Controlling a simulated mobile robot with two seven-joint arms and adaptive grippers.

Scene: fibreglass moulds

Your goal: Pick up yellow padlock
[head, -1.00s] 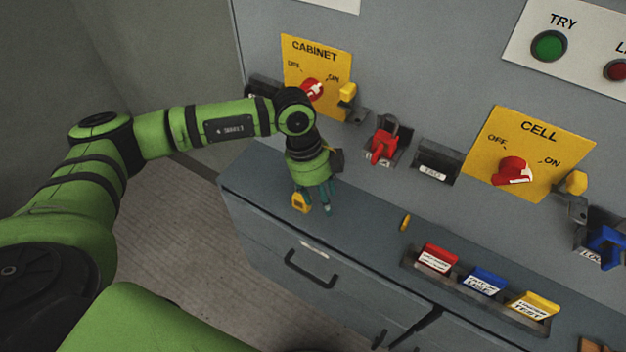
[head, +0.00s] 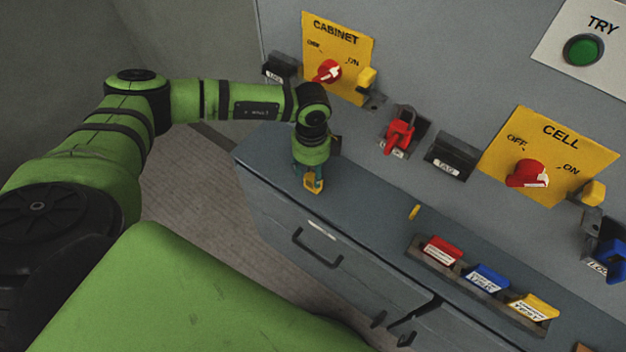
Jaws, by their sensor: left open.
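The yellow padlock (head: 313,184) is on the grey cabinet top near its front left edge. My left gripper (head: 308,176) points down right over it, with its teal fingers around or just beside the padlock's upper part. The fingers are open. The wrist and fingers partly hide the padlock, so I cannot tell whether they touch it. My right gripper is out of the frame.
A red padlock (head: 400,133) and a blue padlock (head: 608,255) hang on the panel. A rack (head: 436,264) of red, blue and yellow tags and a small yellow piece (head: 414,212) are on the cabinet top (head: 365,200). Yellow switch plates and red knobs are behind.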

